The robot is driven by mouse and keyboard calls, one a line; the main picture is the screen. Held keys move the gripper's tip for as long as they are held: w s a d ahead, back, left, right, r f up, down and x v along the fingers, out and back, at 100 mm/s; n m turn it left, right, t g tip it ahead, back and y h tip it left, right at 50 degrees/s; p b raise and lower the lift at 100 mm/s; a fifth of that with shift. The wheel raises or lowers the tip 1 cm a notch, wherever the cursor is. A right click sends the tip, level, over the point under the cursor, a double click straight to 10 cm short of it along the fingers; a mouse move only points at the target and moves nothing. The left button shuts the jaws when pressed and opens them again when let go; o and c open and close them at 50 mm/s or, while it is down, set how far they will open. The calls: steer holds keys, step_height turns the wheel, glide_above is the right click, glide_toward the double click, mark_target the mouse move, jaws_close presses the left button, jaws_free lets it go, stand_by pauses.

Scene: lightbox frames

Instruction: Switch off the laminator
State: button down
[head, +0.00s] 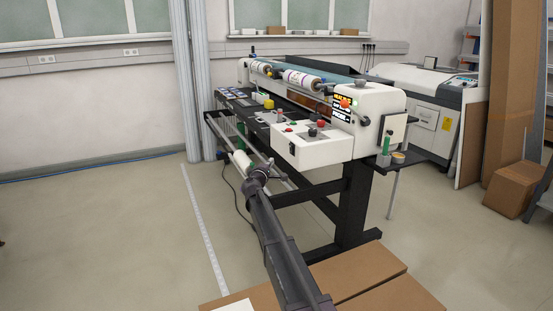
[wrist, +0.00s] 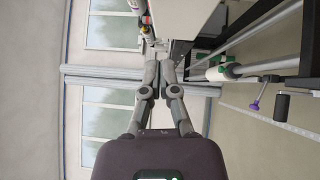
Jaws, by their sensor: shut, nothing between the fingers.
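The laminator (head: 378,101) is a long white and black machine on a dark stand in the middle of the head view. A white control box (head: 300,152) juts from its near end, with red and dark knobs on top. A red-orange knob or button (head: 346,102) sits on the end housing beside yellow-and-black labels. My gripper (head: 257,172) is in front of the laminator, left of and below the control box, apart from it in the picture. In the wrist view my gripper (wrist: 160,72) has its fingers together and empty. Part of the laminator (wrist: 184,16) shows beyond them.
Cardboard boxes (head: 360,278) lie low in the foreground. A white machine (head: 430,95) stands behind the laminator, and tall cardboard (head: 508,85) leans at right. Rails and a white roll (head: 241,160) run along the laminator's front. The floor (head: 110,225) at left is clear.

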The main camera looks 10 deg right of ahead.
mark_target(291, 149)
steer(key=s+d+p+x, duration=0.1)
steer(key=d+x, duration=0.1)
steer(key=x, duration=1)
steer(key=shift+d, duration=0.35)
steer(key=shift+r, duration=0.1)
